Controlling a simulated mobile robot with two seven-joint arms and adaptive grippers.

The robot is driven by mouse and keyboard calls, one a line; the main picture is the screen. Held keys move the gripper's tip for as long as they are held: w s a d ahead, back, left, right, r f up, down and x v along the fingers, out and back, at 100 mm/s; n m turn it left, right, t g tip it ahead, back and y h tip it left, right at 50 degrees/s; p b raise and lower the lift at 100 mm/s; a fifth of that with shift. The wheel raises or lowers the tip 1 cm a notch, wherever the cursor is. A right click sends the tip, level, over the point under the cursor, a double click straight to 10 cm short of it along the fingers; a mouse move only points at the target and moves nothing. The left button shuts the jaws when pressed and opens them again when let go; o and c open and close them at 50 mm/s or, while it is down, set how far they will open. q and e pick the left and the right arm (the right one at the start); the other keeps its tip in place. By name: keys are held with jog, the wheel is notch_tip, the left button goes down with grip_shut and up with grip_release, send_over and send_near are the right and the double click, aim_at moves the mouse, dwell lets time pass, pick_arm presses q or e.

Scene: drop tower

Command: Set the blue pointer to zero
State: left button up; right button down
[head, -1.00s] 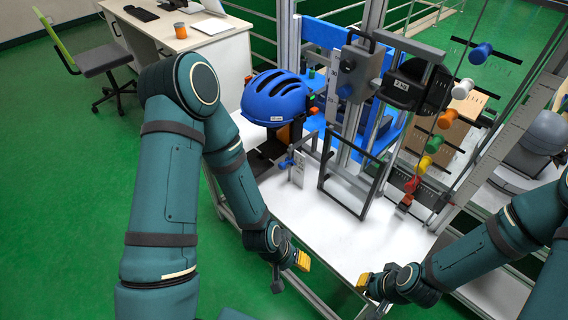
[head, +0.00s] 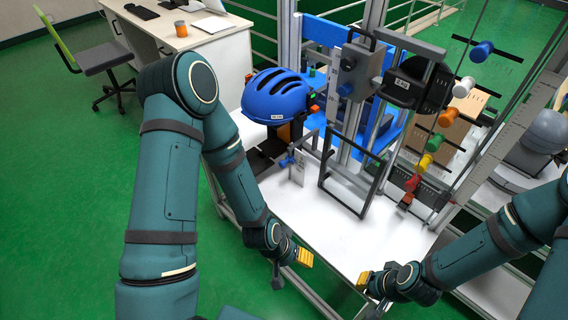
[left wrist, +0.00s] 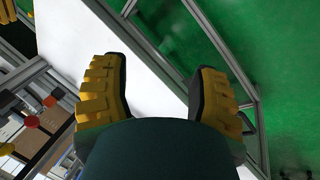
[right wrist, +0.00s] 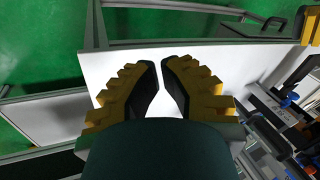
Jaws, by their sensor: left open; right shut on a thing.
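A small blue part (head: 286,162) sticks out beside an upright pale plate (head: 298,168) at the tower's foot. A blue knob (head: 345,90) sits on the tower's carriage by an upright scale (head: 333,108), and a blue peg (head: 482,50) is at the upper right. I cannot tell which is the pointer, and no zero mark is readable. My left gripper (head: 303,257) is open and empty near the table's left front edge; its fingers stand wide apart in the left wrist view (left wrist: 158,75). My right gripper (head: 364,281) is at the front edge, fingertips nearly together (right wrist: 162,62), with no held thing visible.
A blue helmet (head: 275,95) sits left of the tower. A black upright frame (head: 350,185) stands on the white table (head: 335,235). A black block (head: 412,84) hangs on the carriage. Several coloured pegs run down the right side. The table's front is clear.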

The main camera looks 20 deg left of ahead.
aim_at(281, 165)
pick_arm(q)
jog(key=w+a+m+t+b, duration=0.1)
jog(key=w+a+t, duration=0.1)
jog(key=w, duration=0.3)
jog(key=w+a+f+m+t+h+b, duration=0.1)
jog(key=w+a+t, duration=0.2)
jog(key=w, duration=0.3)
jog(key=w+a+f+m+t+h+b, duration=0.1)
jog(key=w+a+t, duration=0.1)
jog(key=w, duration=0.3)
jog(key=shift+w+a+f+t+b, duration=0.15)
jog(key=shift+a+f+t+b, duration=0.1)
jog(key=shift+a+t+b, duration=0.15)
jog(key=w+a+t, duration=0.1)
jog(key=a, duration=0.1)
jog(key=w+a+r+m+t+b, duration=0.1)
jog(key=a, duration=0.1)
jog(key=w+a+t+h, duration=0.1)
jog(key=a, duration=0.1)
jog(key=shift+w+r+m+t, duration=0.2)
jog(key=shift+w+m+t, duration=0.1)
jog(key=shift+m, duration=0.1)
jog(key=a+r+m+t+b, duration=0.1)
jog(key=a+r+m+t, duration=0.15)
jog(key=a, duration=0.35)
jog(key=shift+h, duration=0.4)
jog(key=x, duration=0.7)
jog(key=b+x, duration=0.1)
jog(key=x, duration=0.6)
jog(key=shift+f, duration=0.25)
